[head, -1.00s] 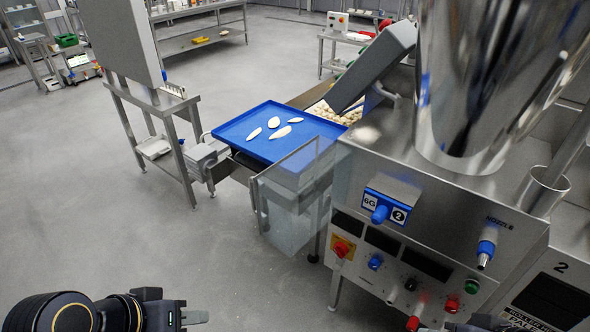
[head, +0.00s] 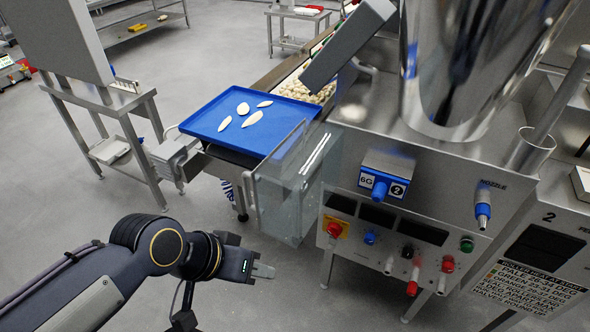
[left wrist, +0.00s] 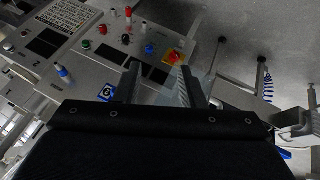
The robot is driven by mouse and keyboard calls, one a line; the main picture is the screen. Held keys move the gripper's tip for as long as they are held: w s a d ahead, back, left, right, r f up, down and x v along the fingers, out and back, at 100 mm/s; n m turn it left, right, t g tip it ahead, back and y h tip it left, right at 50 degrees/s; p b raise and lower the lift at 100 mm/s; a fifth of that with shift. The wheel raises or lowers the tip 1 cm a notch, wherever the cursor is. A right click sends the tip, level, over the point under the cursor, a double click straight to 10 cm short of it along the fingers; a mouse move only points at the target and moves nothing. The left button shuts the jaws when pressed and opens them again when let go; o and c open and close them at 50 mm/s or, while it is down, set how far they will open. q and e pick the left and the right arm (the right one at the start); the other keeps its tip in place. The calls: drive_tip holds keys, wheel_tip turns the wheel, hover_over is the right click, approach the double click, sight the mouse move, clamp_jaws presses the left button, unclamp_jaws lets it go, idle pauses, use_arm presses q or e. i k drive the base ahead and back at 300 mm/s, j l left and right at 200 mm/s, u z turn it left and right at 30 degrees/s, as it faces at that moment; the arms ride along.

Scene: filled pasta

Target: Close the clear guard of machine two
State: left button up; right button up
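The clear guard (head: 283,205) of machine two (head: 400,215) is a see-through box-like panel standing out from the machine's left side, below and in front of the blue tray. A grey upright bar (head: 252,203) runs along its left edge. My left gripper (head: 264,271) is below and in front of the guard, apart from it and empty. In the left wrist view, its two fingers (left wrist: 160,86) are spread apart, with part of the clear guard (left wrist: 203,82) showing faintly beyond them. My right gripper is not in view.
A blue tray (head: 190,125) with several pale dough pieces lies at the machine's outfeed. The front carries a red knob on a yellow plate (head: 334,229) and other controls. A steel stand (head: 138,104) is at the left. The floor between is clear.

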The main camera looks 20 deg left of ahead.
sight(246, 175)
drive_tip(key=j+z, duration=0.1)
drive_tip(key=j, duration=0.3)
drive_tip(key=k+j+z, duration=0.1)
drive_tip(key=j, duration=0.25)
drive_tip(key=k+j+z, duration=0.1)
drive_tip(key=j, duration=0.3)
drive_tip(key=k+j+z, duration=0.15)
drive_tip(key=j, duration=0.2)
drive_tip(key=j+z, duration=0.1)
drive_tip(key=j, duration=0.25)
drive_tip(key=k, duration=0.05)
